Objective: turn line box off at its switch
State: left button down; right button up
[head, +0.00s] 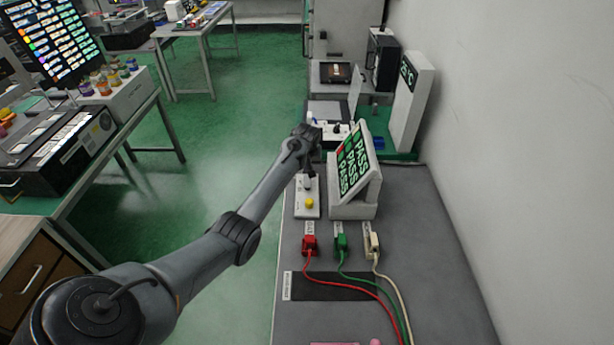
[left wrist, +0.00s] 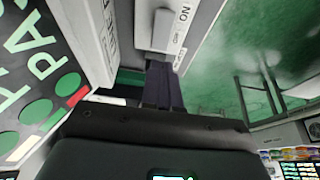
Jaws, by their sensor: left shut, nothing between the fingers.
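A narrow white box (head: 300,209) with a yellow button (head: 309,203) stands near the left edge of the grey bench, below my left gripper (head: 311,168). My arm and gripper hide its far part in the head view. In the left wrist view, a white switch panel (left wrist: 146,38) carries a raised white block (left wrist: 163,30) and an "ON" label (left wrist: 184,14). My left gripper (left wrist: 163,68) is shut and empty, its fingertips close to the near end of that block. I cannot tell whether they touch. My right gripper is not in view.
A tilted display reading "PASS" (head: 354,160) stands just right of the box. Red (head: 310,244), green (head: 341,243) and cream (head: 373,244) plugs with cables lie in front. A white wall (head: 500,120) borders the bench on the right. Green floor is open on the left.

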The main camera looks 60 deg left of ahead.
aim_at(307, 177)
pick_arm(q)
jog(key=x, duration=0.2)
jog(key=b+x, duration=0.1)
jog(key=x, duration=0.3)
jog(key=shift+s+d+f, duration=0.1)
jog(key=shift+d, duration=0.15)
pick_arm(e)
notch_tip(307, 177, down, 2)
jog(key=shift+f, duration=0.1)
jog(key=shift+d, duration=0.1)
